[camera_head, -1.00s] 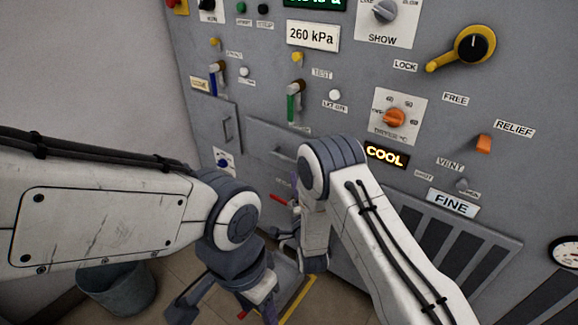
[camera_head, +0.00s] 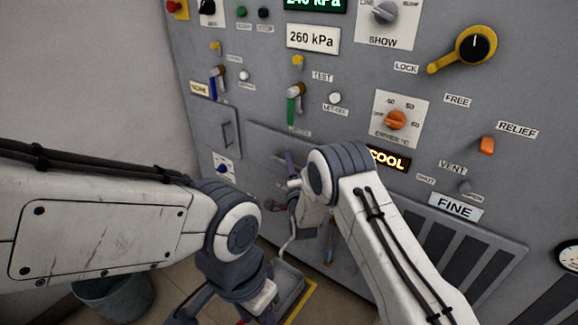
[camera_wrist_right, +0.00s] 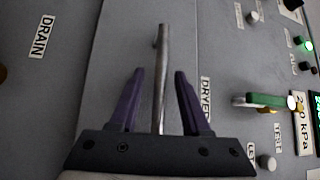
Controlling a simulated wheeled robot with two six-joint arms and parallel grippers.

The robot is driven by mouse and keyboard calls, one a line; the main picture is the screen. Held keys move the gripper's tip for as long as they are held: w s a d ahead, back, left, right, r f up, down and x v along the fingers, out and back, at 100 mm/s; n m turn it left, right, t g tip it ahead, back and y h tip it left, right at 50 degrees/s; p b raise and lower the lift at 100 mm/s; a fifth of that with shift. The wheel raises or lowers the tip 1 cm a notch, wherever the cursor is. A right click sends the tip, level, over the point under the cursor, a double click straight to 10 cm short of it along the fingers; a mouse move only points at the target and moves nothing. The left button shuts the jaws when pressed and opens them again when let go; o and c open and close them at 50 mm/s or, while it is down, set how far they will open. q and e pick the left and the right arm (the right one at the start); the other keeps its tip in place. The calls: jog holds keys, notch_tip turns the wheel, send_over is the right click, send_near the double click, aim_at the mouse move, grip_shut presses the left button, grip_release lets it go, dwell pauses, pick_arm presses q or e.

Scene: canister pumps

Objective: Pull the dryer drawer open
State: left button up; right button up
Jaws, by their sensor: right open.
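The dryer drawer (camera_head: 262,139) is a grey panel in the machine front, partly hidden by my right arm in the head view. Its handle, a slim metal bar (camera_wrist_right: 162,75), shows in the right wrist view beside the DRYER label (camera_wrist_right: 205,100). My right gripper (camera_wrist_right: 158,82) is open, with one purple finger on each side of the bar; I cannot tell whether either touches it. In the head view the right gripper (camera_head: 290,165) is at the drawer front, mostly hidden by the arm. The drawer looks shut. My left gripper (camera_head: 225,305) hangs low, cut by the frame's bottom edge.
Levers with blue (camera_head: 217,85) and green (camera_head: 294,100) grips sit above the drawer. An orange dial (camera_head: 396,120), a lit COOL display (camera_head: 387,160) and a yellow LOCK handle (camera_head: 462,48) are to the right. A grey bucket (camera_head: 118,298) stands at lower left.

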grip_shut()
jog(key=shift+f, duration=0.1)
dwell(1.2)
